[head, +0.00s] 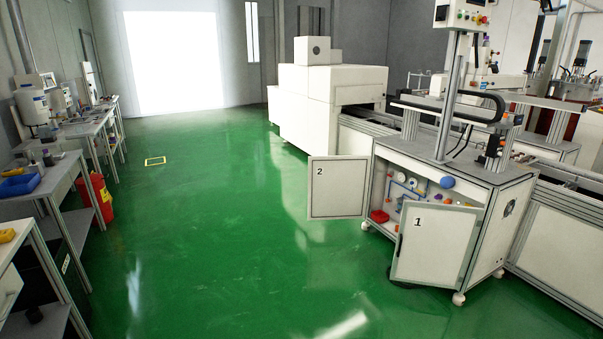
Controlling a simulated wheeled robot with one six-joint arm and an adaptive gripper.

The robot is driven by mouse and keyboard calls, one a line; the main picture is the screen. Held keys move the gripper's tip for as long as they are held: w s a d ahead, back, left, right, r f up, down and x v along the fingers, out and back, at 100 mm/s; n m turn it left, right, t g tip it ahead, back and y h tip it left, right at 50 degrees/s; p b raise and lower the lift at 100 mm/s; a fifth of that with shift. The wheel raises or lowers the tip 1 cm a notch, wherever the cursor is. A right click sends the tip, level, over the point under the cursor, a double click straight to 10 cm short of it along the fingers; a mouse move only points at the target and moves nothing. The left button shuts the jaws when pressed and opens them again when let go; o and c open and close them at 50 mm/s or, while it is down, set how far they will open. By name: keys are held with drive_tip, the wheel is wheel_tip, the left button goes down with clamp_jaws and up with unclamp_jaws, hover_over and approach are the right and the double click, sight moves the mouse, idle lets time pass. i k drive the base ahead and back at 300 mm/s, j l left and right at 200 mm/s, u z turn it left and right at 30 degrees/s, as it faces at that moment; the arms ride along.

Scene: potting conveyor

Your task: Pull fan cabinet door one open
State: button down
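The fan cabinet (509,208) stands at the right, with a round fan grille on its right side. Door one (437,258), a pale panel marked "1", stands swung out from the cabinet front, with a dark strip along its left edge. Door two (336,195), marked "2", also stands swung out, to the left. Between the doors the inside shows a white back panel with tubing, a red item (380,216) and a blue round item (447,182). Door one hides the lower right of the inside. My gripper is not in view.
Green floor (230,240) lies clear in front of the cabinet and to its left. Workbenches (40,180) and a red container (98,198) line the left side. A white machine (322,95) and conveyor stand behind the cabinet.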

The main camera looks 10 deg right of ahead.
sight(435, 242)
drive_tip(key=i, duration=1.9)
drive_tip(key=i+z, duration=0.15)
drive_tip(key=i, duration=0.5)
drive_tip(key=i+z, duration=0.15)
drive_tip(key=i, duration=0.5)
drive_tip(key=i+j+z, duration=0.1)
drive_tip(key=i, duration=0.55)
drive_tip(key=i+j+z, duration=0.15)
drive_tip(key=i, duration=0.2)
drive_tip(key=i+j+z, duration=0.15)
drive_tip(key=i, duration=0.15)
